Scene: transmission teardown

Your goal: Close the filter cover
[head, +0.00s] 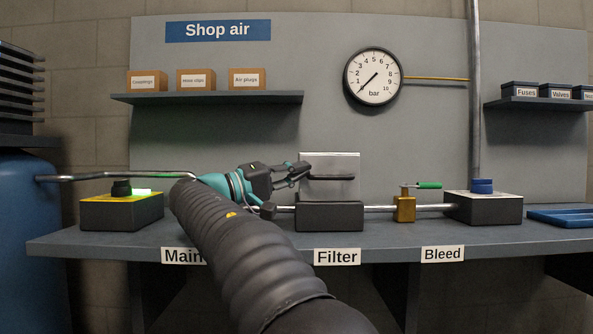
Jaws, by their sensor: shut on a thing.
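The filter unit is a dark box (329,217) on the bench behind the "Filter" label. Its cover (346,162) is a light metal plate standing upright above the back of the box, so it is open. A dark bar handle (332,178) runs across the cover's face. My gripper (303,173) comes in from the left and is shut on the handle's left end. My arm crosses the bench front and hides part of the pipe and the "Main" label.
A yellow-topped box (120,211) with a black knob and green light stands left. A brass valve (404,208) with green lever (428,185) and a box with blue knob (483,208) stand right. A blue tray (558,217) lies far right. The gauge (374,76) hangs above.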

